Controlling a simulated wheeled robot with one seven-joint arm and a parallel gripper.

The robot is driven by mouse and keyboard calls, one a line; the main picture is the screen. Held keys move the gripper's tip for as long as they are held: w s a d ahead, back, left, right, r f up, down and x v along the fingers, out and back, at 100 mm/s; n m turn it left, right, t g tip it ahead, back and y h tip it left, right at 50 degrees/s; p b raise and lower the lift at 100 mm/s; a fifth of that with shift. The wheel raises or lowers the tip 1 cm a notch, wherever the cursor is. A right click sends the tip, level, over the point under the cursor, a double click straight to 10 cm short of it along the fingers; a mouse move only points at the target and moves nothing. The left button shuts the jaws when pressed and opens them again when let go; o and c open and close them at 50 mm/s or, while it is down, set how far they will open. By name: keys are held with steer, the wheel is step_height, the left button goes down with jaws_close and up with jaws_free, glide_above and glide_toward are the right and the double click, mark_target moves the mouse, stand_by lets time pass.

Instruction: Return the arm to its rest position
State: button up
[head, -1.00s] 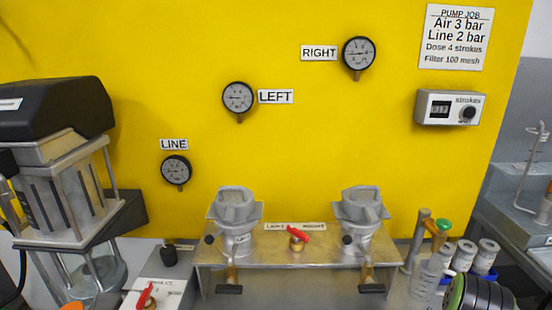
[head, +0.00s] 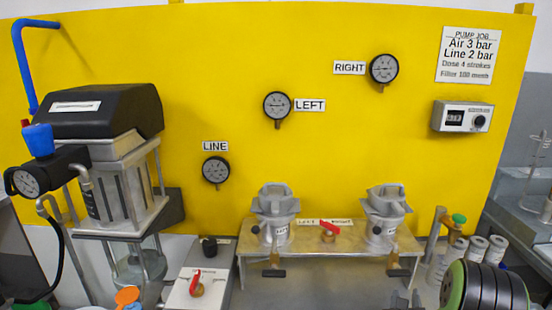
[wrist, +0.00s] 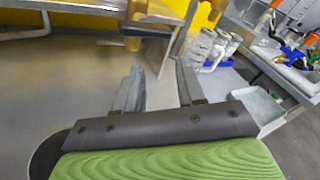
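My gripper (wrist: 159,68) shows in the wrist view with its two grey fingers apart and nothing between them. In the head view part of my arm, black with green edges, shows at the bottom right, in front of the bench. The grey fingers seem to show just left of it, at the bottom edge, low in front of the twin-filter stand (head: 345,242). The gripper appears clear of the stand.
A left filter housing (head: 275,215) and a right one (head: 385,217) sit on the stand, with a red-handled valve (head: 328,232) between them. White-capped bottles (head: 477,247) stand near my arm. A pump (head: 110,180) is at left. A yellow panel (head: 330,150) closes the back.

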steer(key=w+a+r+n+y+p, duration=0.2)
steer(key=a+r+n+y, duration=0.6)
steer(key=a+n, duration=0.4)
steer(key=s+a+r+n+g+y+p, duration=0.1)
steer(key=s+a+r+n+g+p, duration=0.15)
steer(key=s+a+r+n, duration=0.55)
steer(key=s+a+r+n+g+p, duration=0.1)
steer(key=s+r+n+g, duration=0.2)
steer(key=s+n, duration=1.3)
steer(key=s+g, duration=0.3)
steer(key=s, duration=0.1)
steer(key=shift+a+r+n+p, duration=0.15)
steer(key=shift+n+p, duration=0.25)
